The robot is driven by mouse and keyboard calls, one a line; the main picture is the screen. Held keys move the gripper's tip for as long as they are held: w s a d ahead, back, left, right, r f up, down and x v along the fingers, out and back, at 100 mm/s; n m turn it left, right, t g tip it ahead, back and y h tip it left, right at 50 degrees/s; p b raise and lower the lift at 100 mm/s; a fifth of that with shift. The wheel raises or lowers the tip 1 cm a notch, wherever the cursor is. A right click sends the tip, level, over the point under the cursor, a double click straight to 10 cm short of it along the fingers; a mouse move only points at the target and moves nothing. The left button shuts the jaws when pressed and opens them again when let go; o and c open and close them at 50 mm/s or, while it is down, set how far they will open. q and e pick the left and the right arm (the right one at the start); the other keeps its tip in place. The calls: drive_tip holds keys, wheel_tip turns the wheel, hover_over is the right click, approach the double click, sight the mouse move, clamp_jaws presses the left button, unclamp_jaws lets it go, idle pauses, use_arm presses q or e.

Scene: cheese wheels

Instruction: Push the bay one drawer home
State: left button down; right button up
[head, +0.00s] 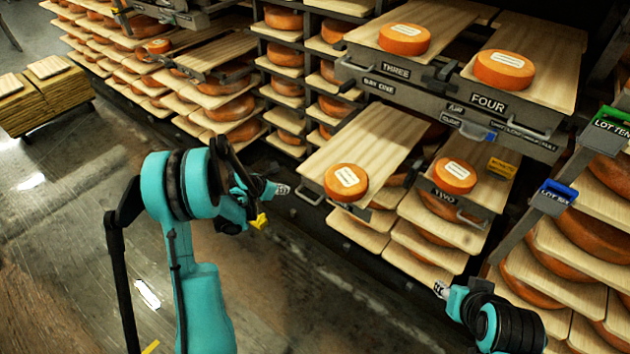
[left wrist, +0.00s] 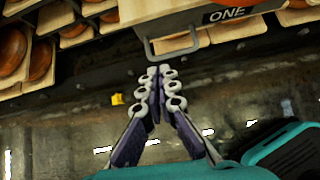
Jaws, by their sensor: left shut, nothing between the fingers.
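The bay one drawer (head: 385,135) stands pulled out of the rack, with a wooden board and a labelled orange cheese wheel (head: 346,182) on it. Its front shows the word ONE in the left wrist view (left wrist: 227,13). Its bar handle (head: 309,196) also shows in the left wrist view (left wrist: 178,45). My left gripper (head: 280,188) is shut and empty, left of the drawer front. In the left wrist view its fingertips (left wrist: 159,70) point at the handle's left part; contact cannot be told. My right gripper (head: 440,289) is low at the right; its fingers are too small to judge.
Drawer two (head: 470,188), with its own cheese (head: 454,176), is just right of drawer one. Drawers three (head: 385,72) and four (head: 500,112) jut out above. Cheese shelves (head: 580,240) stand at the right. The floor (head: 75,190) at the left is open.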

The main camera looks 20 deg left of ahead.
use_arm(q)
drive_tip(key=shift+n, duration=0.3)
drive_tip(key=b+x, duration=0.1)
drive_tip(key=x, duration=0.3)
drive_tip(key=w+b+x, duration=0.1)
drive_tip(key=b+x, duration=0.1)
drive_tip(key=x, duration=0.2)
drive_tip(key=r+b+x, duration=0.1)
drive_tip(key=x, duration=0.3)
drive_tip(key=shift+w+d+f, duration=0.1)
drive_tip(key=shift+w+d, duration=0.15)
drive_tip(key=shift+w, duration=0.1)
drive_tip(key=shift+w+d+b, duration=0.2)
drive_tip(key=shift+w+b, duration=0.15)
drive_tip(key=shift+w, duration=0.25)
